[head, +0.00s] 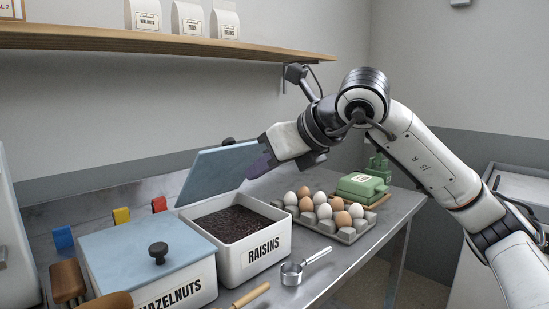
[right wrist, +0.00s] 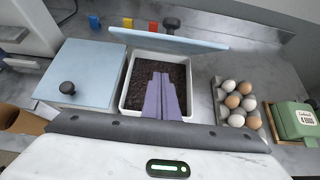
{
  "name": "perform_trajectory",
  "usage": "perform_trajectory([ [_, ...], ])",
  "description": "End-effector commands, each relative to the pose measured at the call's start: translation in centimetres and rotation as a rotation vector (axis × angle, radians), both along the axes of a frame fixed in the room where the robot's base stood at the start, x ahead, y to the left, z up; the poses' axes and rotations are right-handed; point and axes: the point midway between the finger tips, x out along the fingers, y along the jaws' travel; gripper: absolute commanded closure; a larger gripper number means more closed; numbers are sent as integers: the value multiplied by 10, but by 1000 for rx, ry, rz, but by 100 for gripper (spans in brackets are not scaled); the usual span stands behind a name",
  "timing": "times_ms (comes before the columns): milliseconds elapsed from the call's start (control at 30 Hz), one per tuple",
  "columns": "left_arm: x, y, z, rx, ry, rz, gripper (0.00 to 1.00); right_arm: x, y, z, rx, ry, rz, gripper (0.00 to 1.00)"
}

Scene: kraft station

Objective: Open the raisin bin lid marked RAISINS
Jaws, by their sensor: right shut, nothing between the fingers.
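The white raisin bin (head: 262,272), labelled RAISINS, stands in the middle of the counter with dark raisins (head: 232,223) visible inside. Its blue-grey lid (head: 212,175) is tilted up at the back of the bin, and its dark knob (head: 229,141) shows behind the upper edge. In the right wrist view the raised lid (right wrist: 170,41) leans over the bin's far side. My right gripper (head: 258,167) is shut and empty, with its purple fingers beside the lid's right edge; whether they touch it I cannot tell. The fingers (right wrist: 162,97) overlap the bin in the right wrist view. My left gripper is not in view.
A closed hazelnuts bin (head: 190,288) stands left of the raisin bin. An egg carton (head: 345,233) and a green box (head: 362,185) are to the right. A metal scoop (head: 292,274) lies in front. A shelf (head: 150,41) runs above.

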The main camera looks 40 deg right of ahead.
Motion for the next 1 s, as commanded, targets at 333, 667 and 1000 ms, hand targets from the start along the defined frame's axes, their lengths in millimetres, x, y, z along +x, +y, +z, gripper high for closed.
perform_trajectory([
  [333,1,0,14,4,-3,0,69,41,4,14,0,-2,2,100],
  [667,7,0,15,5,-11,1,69,45,4,16,0,-1,1,100],
  [1000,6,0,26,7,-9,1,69,48,4,24,-1,20,2,100],
])
